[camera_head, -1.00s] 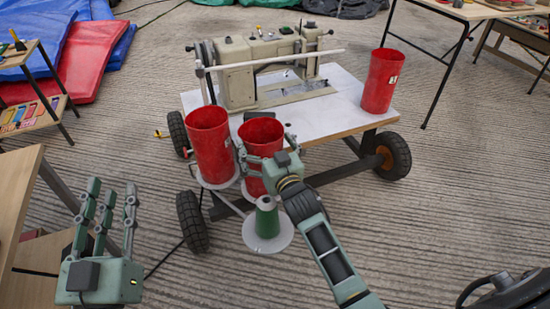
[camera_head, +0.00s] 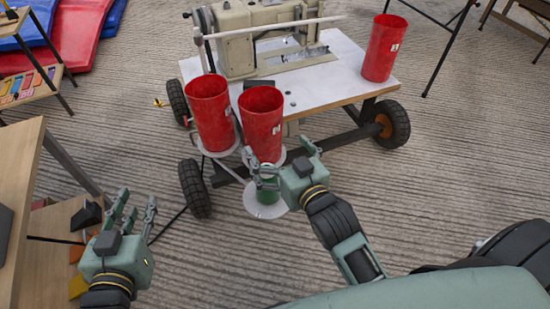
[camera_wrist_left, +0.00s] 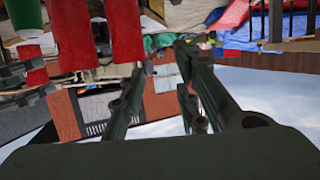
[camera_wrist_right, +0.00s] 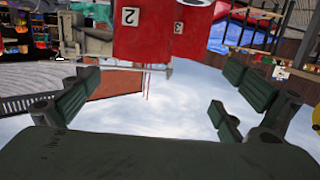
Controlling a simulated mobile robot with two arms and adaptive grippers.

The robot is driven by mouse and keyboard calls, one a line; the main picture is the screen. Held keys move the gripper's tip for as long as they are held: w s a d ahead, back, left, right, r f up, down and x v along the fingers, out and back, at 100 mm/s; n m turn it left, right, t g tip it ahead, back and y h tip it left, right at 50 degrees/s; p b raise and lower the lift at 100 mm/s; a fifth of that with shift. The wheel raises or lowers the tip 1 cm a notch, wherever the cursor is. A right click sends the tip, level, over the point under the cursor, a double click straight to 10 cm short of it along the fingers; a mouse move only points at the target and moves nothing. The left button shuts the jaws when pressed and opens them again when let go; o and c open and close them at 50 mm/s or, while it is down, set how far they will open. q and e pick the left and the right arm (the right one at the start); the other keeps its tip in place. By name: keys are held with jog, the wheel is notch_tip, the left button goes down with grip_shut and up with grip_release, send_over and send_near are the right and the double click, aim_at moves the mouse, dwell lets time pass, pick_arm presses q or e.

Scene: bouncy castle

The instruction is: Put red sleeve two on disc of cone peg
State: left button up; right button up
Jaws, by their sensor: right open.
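Red sleeve two (camera_head: 262,118) stands upright beside another red sleeve (camera_head: 210,112) at the cart's front left. Its label 2 shows in the right wrist view (camera_wrist_right: 140,35). A grey disc shows at its foot. The cone peg's green cone (camera_head: 268,191) rises from a pale disc (camera_head: 264,211) just in front and lower, partly hidden by my right gripper. My right gripper (camera_head: 275,166) is open and empty, its fingers at the lower part of sleeve two and above the cone. My left gripper (camera_head: 127,212) is open and empty at the lower left, away from the sleeves.
A third red sleeve (camera_head: 384,50) stands on the right of the white cart top (camera_head: 340,75), which carries a beige sewing machine (camera_head: 236,40). Black cart wheels (camera_head: 194,188) stand nearby. A wooden table (camera_head: 22,190) is at the left edge.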

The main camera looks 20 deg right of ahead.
jog(key=s+a+r+n+g+y, duration=0.1)
jog(key=s+a+r+g, duration=0.1)
jog(key=s, duration=0.4)
jog(key=shift+s+a+y, duration=0.3)
jog(key=shift+s+a, duration=0.05)
jog(key=shift+a, duration=0.35)
